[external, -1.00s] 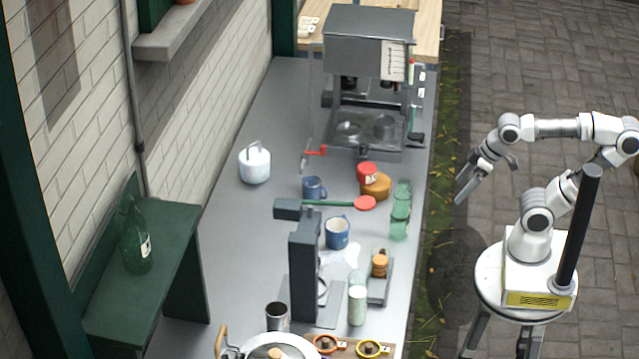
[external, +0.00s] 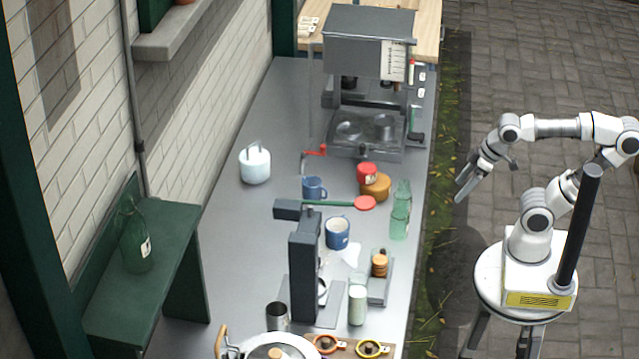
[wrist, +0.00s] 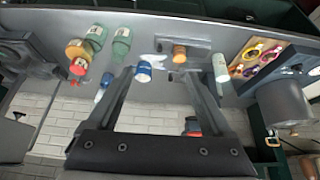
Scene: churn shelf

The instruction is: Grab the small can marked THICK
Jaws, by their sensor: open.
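No marking reading THICK is legible in either view, so I cannot tell which can bears it. A small red can (external: 367,173) with a pale label is at an orange-brown tin (external: 377,188) on the counter; the red can also shows at the left of the wrist view (wrist: 77,67). A small orange can (external: 379,265) is on a grey tray, and shows upper middle in the wrist view (wrist: 179,53). A pale can (external: 357,305) stands nearer the front. My gripper (external: 486,181) is open and empty, off the counter's right side, apart from all of them.
Blue mugs (external: 337,232), a red-ended green tool (external: 364,203) and a dark upright stand (external: 304,270) are further in. The espresso machine (external: 368,45) is at the back. The paving between my base and the counter is clear.

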